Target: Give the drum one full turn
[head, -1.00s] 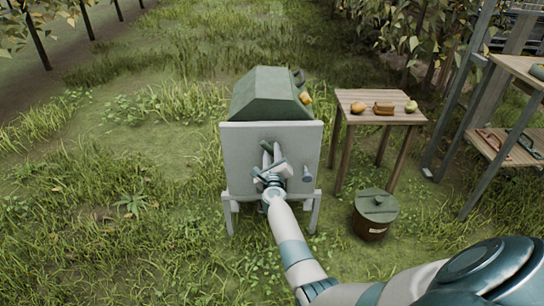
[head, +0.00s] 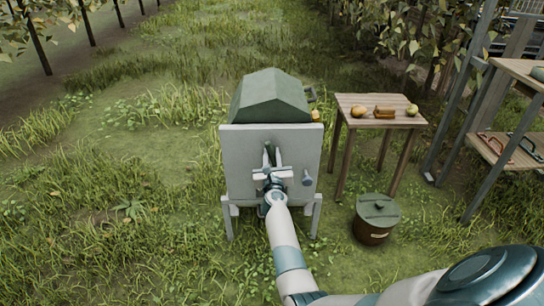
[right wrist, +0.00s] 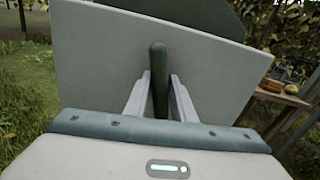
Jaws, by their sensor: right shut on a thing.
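The green drum (head: 270,97) sits behind a pale grey panel (head: 240,160) on short legs; the panel also shows in the right wrist view (right wrist: 100,65). My right gripper (head: 270,155) is in front of the panel, shut on the dark green crank handle (right wrist: 159,75). In the right wrist view the handle stands upright between the two fingers. How the handle joins the drum is hidden by my gripper. A small grey knob (head: 307,178) sticks out of the panel to the right. My left gripper is not in view.
A wooden table (head: 350,102) with several small items, among them yellowish fruit (head: 359,111), stands right of the drum. A lidded brown bucket (head: 375,222) stands on the grass below it. A shelf rack (head: 480,150) is at far right. Grass to the left is open.

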